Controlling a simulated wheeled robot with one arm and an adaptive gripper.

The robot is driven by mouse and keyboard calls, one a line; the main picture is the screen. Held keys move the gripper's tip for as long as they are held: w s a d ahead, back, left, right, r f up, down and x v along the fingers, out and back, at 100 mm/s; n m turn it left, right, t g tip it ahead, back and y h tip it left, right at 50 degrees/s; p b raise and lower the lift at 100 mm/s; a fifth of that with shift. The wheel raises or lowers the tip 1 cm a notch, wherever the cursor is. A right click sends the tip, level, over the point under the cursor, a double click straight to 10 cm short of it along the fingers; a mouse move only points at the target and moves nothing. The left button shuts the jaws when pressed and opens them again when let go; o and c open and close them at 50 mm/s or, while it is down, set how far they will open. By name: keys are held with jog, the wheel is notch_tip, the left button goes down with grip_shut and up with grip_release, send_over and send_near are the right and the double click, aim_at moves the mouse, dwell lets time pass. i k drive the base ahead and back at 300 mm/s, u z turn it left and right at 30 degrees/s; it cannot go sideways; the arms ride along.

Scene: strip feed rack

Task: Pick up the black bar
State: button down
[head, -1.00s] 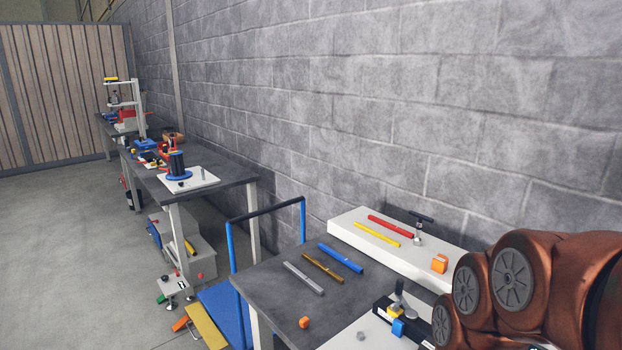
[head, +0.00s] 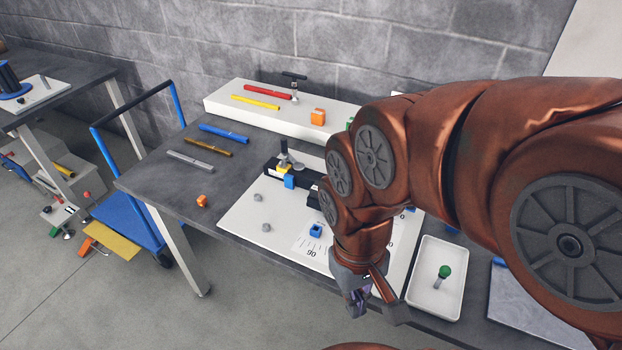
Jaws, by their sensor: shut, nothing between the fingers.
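I see no loose bar that is plainly black. A black, bar-like body (head: 272,168) lies on the white board, with a clamp and a blue block on it; my arm covers its right part, and I cannot tell if it is the black bar. Loose bars show in other colours: grey (head: 190,161), brown (head: 208,147) and blue (head: 224,134) on the dark table, red (head: 268,91) and yellow (head: 255,102) on the white raised shelf. My gripper (head: 362,302) hangs over the front edge of the white board, shut and empty, apart from all the bars.
A white tray (head: 420,300) with a green-topped item stands at right. A blue cart (head: 128,215) stands left of the table.

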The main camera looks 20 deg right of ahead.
aim_at(297, 175)
jog(key=z, duration=1.9)
jog(key=k, duration=0.9)
jog(key=u, duration=1.55)
jog(key=i, duration=0.5)
jog(key=u, duration=0.05)
